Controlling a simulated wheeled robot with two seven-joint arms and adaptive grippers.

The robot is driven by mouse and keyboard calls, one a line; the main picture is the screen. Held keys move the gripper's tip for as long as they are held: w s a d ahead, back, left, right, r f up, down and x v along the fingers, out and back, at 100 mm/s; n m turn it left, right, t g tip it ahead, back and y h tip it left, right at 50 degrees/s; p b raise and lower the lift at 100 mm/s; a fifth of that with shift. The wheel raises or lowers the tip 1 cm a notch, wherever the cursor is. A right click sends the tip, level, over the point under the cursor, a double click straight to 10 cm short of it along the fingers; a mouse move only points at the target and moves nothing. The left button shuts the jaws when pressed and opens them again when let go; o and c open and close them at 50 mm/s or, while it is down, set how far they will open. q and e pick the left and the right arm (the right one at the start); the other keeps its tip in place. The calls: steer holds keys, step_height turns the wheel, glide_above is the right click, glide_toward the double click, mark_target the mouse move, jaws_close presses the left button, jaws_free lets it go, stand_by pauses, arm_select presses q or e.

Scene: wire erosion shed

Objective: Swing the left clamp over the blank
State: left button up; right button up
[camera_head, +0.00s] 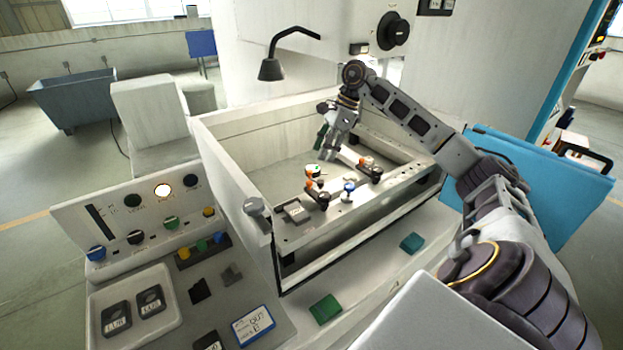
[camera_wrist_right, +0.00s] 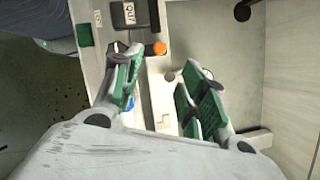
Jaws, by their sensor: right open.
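The left clamp (camera_head: 317,193), a dark arm with orange knobs, sits on the light work frame inside the tank. A second orange-knobbed clamp (camera_head: 370,168) is farther right, with a blue knob (camera_head: 348,187) between them. I cannot tell the blank for certain. My right gripper (camera_head: 327,152) is open and empty, pointing down above and behind the left clamp. In the right wrist view, an orange knob (camera_wrist_right: 158,48) shows between the open fingers (camera_wrist_right: 160,64), apart from both. The left finger partly hides a blue knob (camera_wrist_right: 130,103). My left gripper is out of view.
The tank wall (camera_head: 235,180) rises left of the frame. A labelled grey block (camera_head: 296,212) lies on the frame's near left end. A black lamp (camera_head: 271,69) hangs behind. The control panel (camera_head: 150,215) is at left.

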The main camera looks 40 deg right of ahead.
mark_target(310, 182)
steer(key=p+x, duration=0.1)
steer(key=x, duration=1)
steer(key=shift+f, duration=0.15)
jaws_close()
